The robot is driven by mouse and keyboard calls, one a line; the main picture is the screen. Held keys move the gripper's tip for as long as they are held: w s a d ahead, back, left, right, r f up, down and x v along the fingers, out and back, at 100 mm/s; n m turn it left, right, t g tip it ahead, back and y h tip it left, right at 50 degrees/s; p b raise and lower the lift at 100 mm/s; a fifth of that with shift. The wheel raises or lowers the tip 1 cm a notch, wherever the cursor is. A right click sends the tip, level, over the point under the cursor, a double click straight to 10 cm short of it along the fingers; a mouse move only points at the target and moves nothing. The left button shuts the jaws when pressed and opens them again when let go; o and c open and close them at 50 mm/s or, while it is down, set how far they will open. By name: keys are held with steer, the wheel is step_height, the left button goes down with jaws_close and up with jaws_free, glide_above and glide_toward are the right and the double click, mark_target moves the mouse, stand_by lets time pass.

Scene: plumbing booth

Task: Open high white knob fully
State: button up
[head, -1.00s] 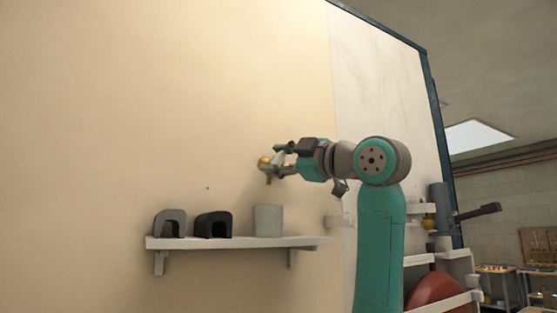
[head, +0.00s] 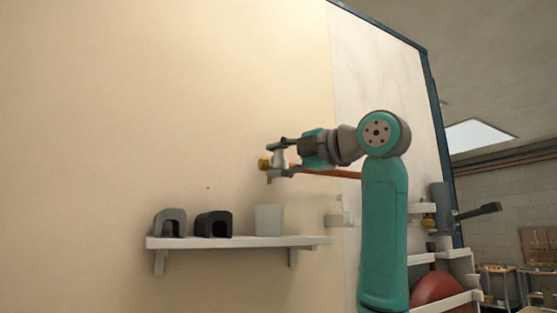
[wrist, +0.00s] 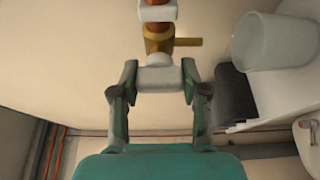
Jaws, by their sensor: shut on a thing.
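The high white knob (wrist: 160,79) is a pale block on a brass valve body (wrist: 157,40) in the wrist view. My gripper (wrist: 159,73) has one finger on each side of it and is shut on it. In the head view my gripper (head: 281,157) is at the wall above the shelf. The knob (head: 279,158) shows there between the fingers, just right of the brass valve (head: 264,163). The fingers partly hide the knob, so its exact turn angle cannot be told.
An orange pipe (head: 340,173) runs behind my arm. The wall to the left is clear.

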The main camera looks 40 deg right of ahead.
stand_by(0.3)
steer(key=o, duration=1.2)
steer(key=shift+c, duration=0.2)
steer(key=shift+s, duration=0.1)
steer(key=s+d, duration=0.1)
steer(key=s, duration=1)
steer(key=shift+s+d, duration=0.2)
steer(key=shift+s, duration=0.15)
